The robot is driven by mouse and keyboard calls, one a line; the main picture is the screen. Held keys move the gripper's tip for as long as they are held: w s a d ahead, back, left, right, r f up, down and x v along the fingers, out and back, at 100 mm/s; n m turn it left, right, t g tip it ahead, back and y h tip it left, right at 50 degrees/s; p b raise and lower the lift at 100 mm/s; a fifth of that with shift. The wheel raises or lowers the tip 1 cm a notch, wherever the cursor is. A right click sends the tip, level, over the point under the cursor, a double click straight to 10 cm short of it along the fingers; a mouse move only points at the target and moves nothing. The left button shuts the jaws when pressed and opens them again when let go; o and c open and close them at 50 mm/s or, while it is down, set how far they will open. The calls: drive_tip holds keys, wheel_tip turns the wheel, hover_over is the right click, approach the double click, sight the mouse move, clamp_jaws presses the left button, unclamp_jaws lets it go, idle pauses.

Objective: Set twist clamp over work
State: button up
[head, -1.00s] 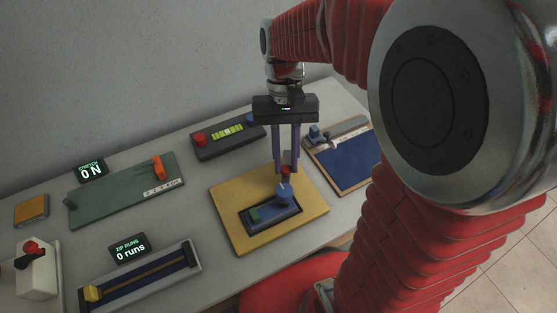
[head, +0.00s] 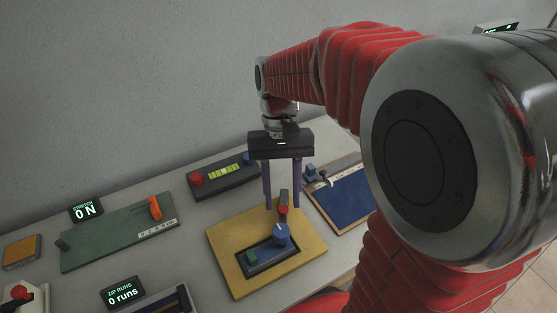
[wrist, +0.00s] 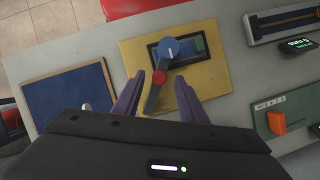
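The twist clamp is on the yellow board (head: 228,262). It has a grey lever (head: 284,196), a red knob (head: 282,209) and a round blue knob (head: 281,232). In the wrist view the lever (wrist: 152,99) slants from the red knob (wrist: 159,76) towards my gripper, and the blue knob (wrist: 168,47) lies beyond. A blue block (head: 270,253) with a green piece (head: 252,255) sits in a dark frame beside the blue knob. My gripper (head: 282,203) points down with its fingers apart, one on each side of the lever. I see a gap on both sides; nothing is gripped.
A dark blue panel (head: 352,205) with a slider lies to the right of the board. A dark box (head: 222,180) with red and blue buttons stands behind it. A green stretch rig (head: 115,238) is at the left. Bare grey table shows between these.

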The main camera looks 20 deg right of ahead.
drive_tip(key=v, duration=1.2)
drive_tip(key=shift+r, duration=0.15)
wheel_tip(320, 180, down, 6)
drive_tip(key=n+t, duration=0.1)
drive_tip(key=t, duration=0.4)
drive_tip(key=s+r+n+t+h, duration=0.1)
drive_tip(key=s+t, duration=0.4)
drive_tip(key=s, duration=0.4)
drive_tip(key=shift+s+d+r, duration=0.2)
drive_tip(key=shift+d+r, duration=0.1)
drive_tip(key=shift+d, duration=0.15)
